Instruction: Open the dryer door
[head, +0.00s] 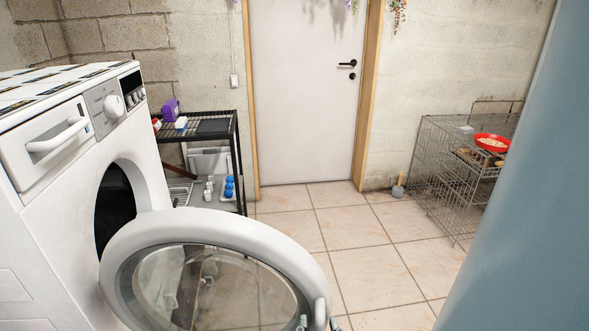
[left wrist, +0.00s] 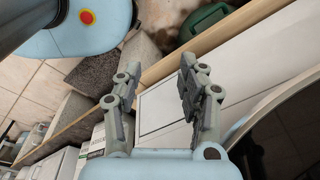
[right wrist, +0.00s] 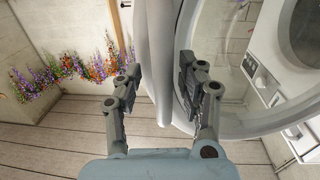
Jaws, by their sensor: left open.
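The white dryer (head: 60,215) stands at the left of the head view, with its dark drum opening (head: 115,205) uncovered. Its round door (head: 185,232), a white ring with clear glass, is swung well away from the opening. The door's handle (head: 320,313) is on the rim at bottom right. My right gripper (head: 318,325) barely shows there, with one finger on each side of the handle. In the right wrist view its fingers (right wrist: 160,85) stand apart around the white handle; contact is unclear. My left gripper (left wrist: 156,88) is open and empty, seen only in the left wrist view.
A black wire shelf (head: 215,128) with bottles stands beyond the dryer. The tiled floor (head: 360,250) between is clear up to the closed white room door (head: 300,90).

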